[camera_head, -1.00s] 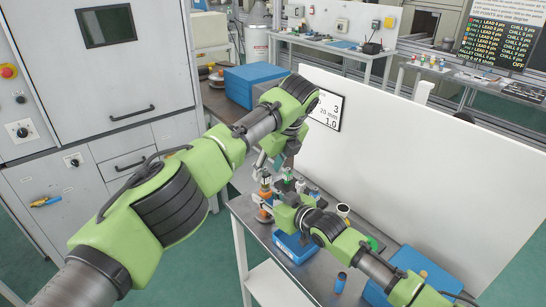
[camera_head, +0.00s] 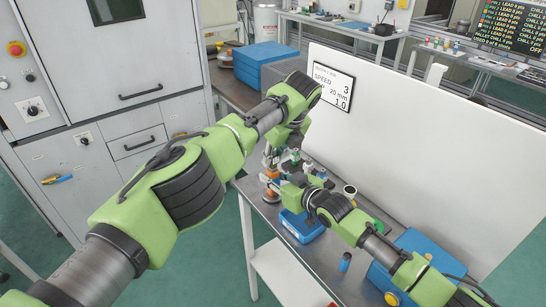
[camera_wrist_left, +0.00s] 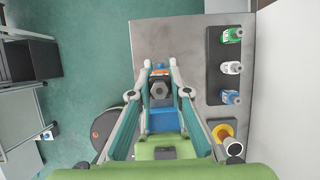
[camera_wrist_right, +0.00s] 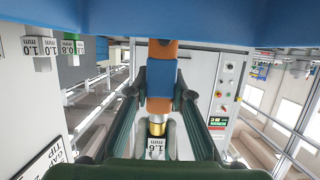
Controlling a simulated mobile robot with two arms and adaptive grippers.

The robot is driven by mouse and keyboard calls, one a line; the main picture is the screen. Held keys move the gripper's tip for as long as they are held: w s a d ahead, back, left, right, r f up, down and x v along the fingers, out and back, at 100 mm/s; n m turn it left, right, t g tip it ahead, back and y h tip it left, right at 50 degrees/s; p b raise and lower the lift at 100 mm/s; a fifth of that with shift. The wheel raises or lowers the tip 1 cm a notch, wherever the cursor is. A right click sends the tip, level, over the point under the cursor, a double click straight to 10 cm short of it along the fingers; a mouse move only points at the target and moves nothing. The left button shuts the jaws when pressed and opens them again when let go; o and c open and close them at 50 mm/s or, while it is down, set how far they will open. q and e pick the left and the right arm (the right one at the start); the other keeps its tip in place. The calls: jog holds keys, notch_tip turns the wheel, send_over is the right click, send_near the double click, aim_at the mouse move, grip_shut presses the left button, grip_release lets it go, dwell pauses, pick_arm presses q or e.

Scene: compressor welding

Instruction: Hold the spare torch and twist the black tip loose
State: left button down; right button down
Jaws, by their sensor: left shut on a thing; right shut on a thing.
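The spare torch (camera_head: 269,172), with orange and blue parts, stands upright at the left end of the table, partly hidden by my grippers. In the right wrist view its orange body (camera_wrist_right: 162,104) has a blue collar (camera_wrist_right: 161,78). My right gripper (camera_wrist_right: 160,92) is shut on the torch from the side. My left gripper (camera_wrist_left: 160,80) reaches down from above and is shut on a dark grey hexagonal part, seemingly the black tip (camera_wrist_left: 160,91). It also shows in the head view (camera_head: 277,150), just above my right gripper (camera_head: 274,183). Exact finger contact is hard to see.
A black rack (camera_wrist_left: 215,55) beside the torch holds green, white and blue labelled items. A blue tray (camera_head: 301,228) lies in front of the grippers. A white partition (camera_head: 420,130) runs behind the table. Blue boxes (camera_head: 262,62) stand at the back.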

pick_arm(q)
jog(key=c, duration=1.8)
grip_release()
